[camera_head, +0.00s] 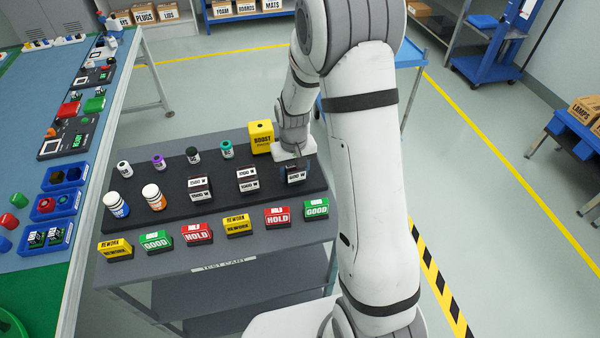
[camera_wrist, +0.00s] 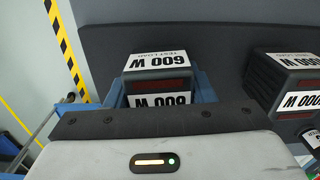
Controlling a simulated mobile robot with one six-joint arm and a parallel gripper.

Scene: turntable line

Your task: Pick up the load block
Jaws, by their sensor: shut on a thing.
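A dark load block (camera_wrist: 160,62) with white labels reading "600 W" and "TEST LOAD" sits between the blue fingers of my gripper (camera_wrist: 160,84) in the wrist view. The fingers are shut on its two sides. In the head view the block (camera_head: 296,178) is at the right end of the black mat (camera_head: 225,203), partly covered by my gripper. It is at or very near the mat's surface; I cannot tell whether it touches. Two similar load blocks stand to its left, a middle one (camera_head: 248,181) and a further one (camera_head: 200,189).
A yellow BOOST box (camera_head: 261,138) stands close behind my gripper. Several small bottles stand on the mat's left and back. Coloured HOLD, GOOD and REWORK blocks (camera_head: 277,217) line the cart's front edge. A blue bench (camera_head: 75,120) is at the left.

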